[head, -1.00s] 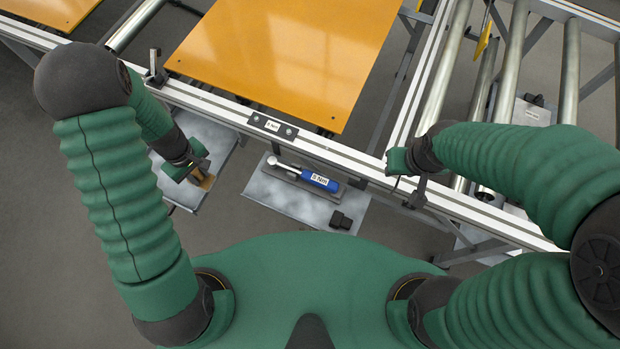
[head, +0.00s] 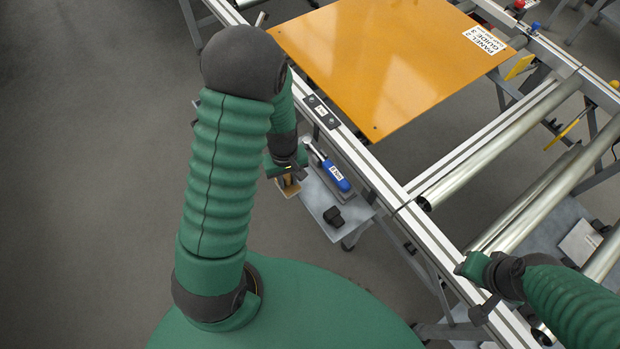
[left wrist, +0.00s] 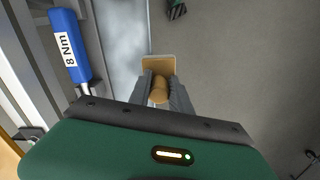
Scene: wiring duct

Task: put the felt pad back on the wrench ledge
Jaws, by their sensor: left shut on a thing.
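My left gripper (head: 288,178) is shut on the felt pad (head: 290,189), a small tan block. In the left wrist view, the jaws (left wrist: 160,88) close around its round tan knob, and the flat tan pad (left wrist: 158,64) shows beyond them. The wrench ledge (head: 318,196) is a grey shelf below the white rail, carrying a blue-handled wrench (head: 337,177) in a dark holder. The wrench also shows in the left wrist view (left wrist: 70,48), labelled 8 Nm. The pad is by the ledge's left end; contact is unclear. My right gripper (head: 474,268) is near the rail at lower right; its jaws are unclear.
A black block (head: 334,217) sits at the ledge's near end. The long white rail (head: 385,192) runs behind the ledge. A large orange panel (head: 385,65) and metal rollers (head: 500,140) lie beyond it. The floor to the left is clear.

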